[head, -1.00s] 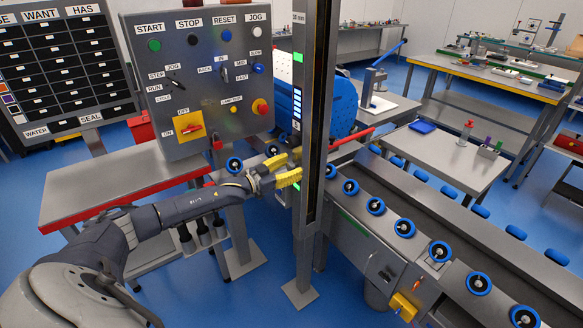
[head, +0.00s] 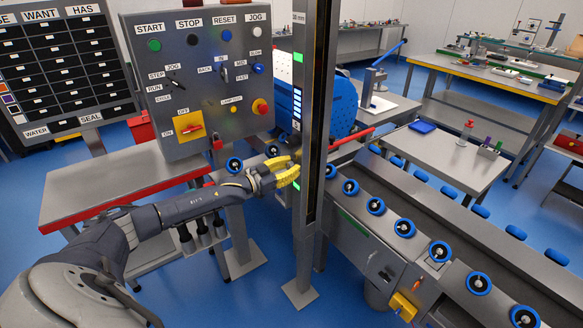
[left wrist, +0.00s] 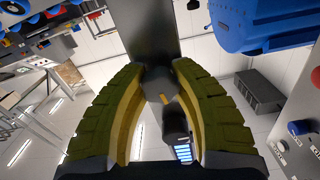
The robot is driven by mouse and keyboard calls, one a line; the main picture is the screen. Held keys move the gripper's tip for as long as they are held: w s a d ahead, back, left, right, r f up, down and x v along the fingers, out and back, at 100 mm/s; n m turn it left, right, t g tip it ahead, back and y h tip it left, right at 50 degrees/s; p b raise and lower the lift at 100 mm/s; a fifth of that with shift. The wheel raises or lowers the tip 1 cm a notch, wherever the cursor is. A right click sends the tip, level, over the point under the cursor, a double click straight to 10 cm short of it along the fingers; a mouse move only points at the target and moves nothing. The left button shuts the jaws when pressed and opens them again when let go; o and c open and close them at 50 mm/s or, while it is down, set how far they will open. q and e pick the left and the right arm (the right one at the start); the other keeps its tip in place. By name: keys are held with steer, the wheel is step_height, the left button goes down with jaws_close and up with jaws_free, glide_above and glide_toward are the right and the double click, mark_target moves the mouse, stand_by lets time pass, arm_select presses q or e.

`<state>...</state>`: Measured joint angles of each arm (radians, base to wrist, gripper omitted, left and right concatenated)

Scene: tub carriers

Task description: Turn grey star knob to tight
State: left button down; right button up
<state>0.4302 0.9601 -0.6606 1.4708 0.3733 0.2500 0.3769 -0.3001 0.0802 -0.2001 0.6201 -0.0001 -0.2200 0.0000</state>
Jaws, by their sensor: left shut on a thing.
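The grey star knob (left wrist: 158,85) shows in the left wrist view between my yellow-padded fingers, on the dark face of the upright post. It carries a small yellow mark. My left gripper (left wrist: 158,72) is shut on it, with one finger on each side. In the head view my left gripper (head: 289,170) reaches from the left to the grey post (head: 311,120); the fingers hide the knob there. Any tight marking is too hidden to read. My right gripper does not show.
A control panel (head: 178,75) with buttons and switches stands left of the post, close above my left arm. A roller conveyor (head: 370,245) with blue-rimmed wheels runs off to the right. A red-edged table (head: 110,185) lies behind my arm.

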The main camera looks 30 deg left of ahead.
arm_select(q)
steer(key=shift+m, duration=1.1)
steer(key=c, duration=0.9)
jaws_free()
steer(key=shift+s, duration=0.15)
steer(key=shift+v, duration=5.9)
